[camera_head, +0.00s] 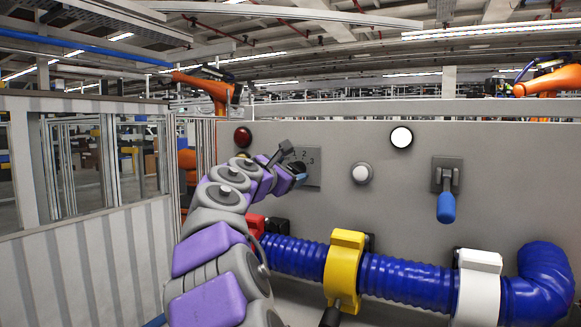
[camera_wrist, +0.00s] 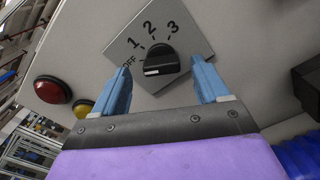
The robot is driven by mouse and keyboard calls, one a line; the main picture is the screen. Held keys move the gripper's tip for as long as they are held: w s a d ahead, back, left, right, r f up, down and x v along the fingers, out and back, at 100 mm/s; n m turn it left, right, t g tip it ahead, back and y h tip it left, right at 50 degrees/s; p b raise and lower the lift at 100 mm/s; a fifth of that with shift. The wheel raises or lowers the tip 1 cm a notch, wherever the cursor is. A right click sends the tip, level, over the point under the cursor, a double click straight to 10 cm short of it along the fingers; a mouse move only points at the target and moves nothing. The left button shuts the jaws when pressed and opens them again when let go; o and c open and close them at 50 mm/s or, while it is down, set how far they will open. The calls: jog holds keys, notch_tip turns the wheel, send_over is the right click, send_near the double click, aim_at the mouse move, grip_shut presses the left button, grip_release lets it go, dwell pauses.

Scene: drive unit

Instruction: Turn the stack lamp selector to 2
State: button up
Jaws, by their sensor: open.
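The selector is a black knob (camera_wrist: 155,62) on a grey plate (camera_wrist: 118,42) marked OFF, 1, 2 and 3. A white mark shows on the knob's near side, but I cannot tell for sure which label it points at. My gripper (camera_wrist: 162,66) is open, with one blue finger on each side of the knob; contact is not clear. In the head view, my gripper (camera_head: 292,168) is at the plate (camera_head: 313,168) and hides most of the knob.
A red lamp (camera_head: 243,137), a lit white lamp (camera_head: 401,137), a white button (camera_head: 361,173) and a blue-handled lever (camera_head: 446,205) share the panel. A blue hose (camera_head: 400,280) with yellow (camera_head: 343,265) and white (camera_head: 478,285) clamps runs below. A yellow button (camera_wrist: 84,108) shows in the wrist view.

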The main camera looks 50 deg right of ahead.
aim_at(295, 169)
jog(key=x, duration=0.3)
jog(key=shift+s+d, duration=0.1)
jog(key=shift+a+r, duration=0.1)
jog(key=shift+a, duration=0.8)
jog(key=shift+c, duration=0.9)
jog(key=c, duration=0.3)
jog(key=shift+s+d, duration=0.15)
jog(key=shift+d, duration=0.15)
jog(key=c, duration=0.3)
jog(key=shift+c, duration=1.4)
